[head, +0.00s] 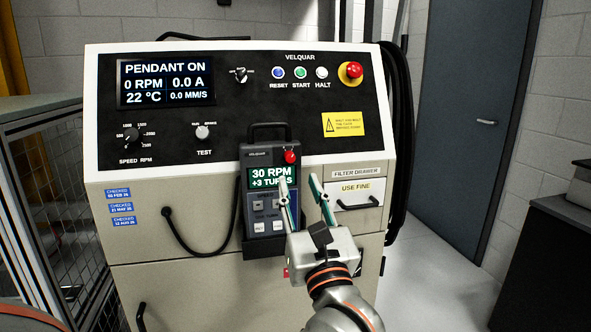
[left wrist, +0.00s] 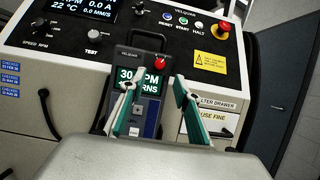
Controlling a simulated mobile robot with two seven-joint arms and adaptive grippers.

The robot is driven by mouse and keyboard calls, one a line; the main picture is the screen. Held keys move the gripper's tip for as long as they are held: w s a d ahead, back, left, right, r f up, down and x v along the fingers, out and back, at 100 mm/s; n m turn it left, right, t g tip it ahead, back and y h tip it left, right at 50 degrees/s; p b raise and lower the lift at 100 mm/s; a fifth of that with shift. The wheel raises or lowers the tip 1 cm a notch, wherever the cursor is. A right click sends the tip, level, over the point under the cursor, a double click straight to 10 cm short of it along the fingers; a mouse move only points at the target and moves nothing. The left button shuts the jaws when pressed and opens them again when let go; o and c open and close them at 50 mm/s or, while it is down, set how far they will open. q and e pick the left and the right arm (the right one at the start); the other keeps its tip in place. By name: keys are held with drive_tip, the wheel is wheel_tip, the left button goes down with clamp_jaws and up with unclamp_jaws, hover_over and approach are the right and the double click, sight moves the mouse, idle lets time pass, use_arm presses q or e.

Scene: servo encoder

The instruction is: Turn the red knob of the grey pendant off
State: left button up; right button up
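The grey pendant (head: 258,146) hangs upright on the machine's front, its green screen reading 30 RPM and +3 turns. Its red knob (head: 290,157) is at the pendant's upper right; it also shows in the left wrist view (left wrist: 161,62). The machine's display (head: 166,82) reads PENDANT ON. My left gripper (head: 300,184) is open and empty, its two green-padded fingers pointing up at the pendant, with the tips just below the knob in the picture. In the left wrist view the knob appears between and beyond the fingertips (left wrist: 155,84), apart from them. My right gripper is not in view.
A red mushroom button (head: 354,71) on a yellow base sits at the panel's upper right. The filter drawer (head: 358,188) with a black handle is right of the pendant. A black cable (head: 180,232) loops on the left. Open floor lies to the right, before a blue door (head: 468,130).

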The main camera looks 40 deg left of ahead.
sight(291, 161)
use_arm(q)
drive_tip(key=x, duration=0.6)
drive_tip(key=shift+w+a+r, duration=0.15)
drive_tip(key=shift+a+r, duration=0.05)
drive_tip(key=shift+a, duration=0.15)
clamp_jaws()
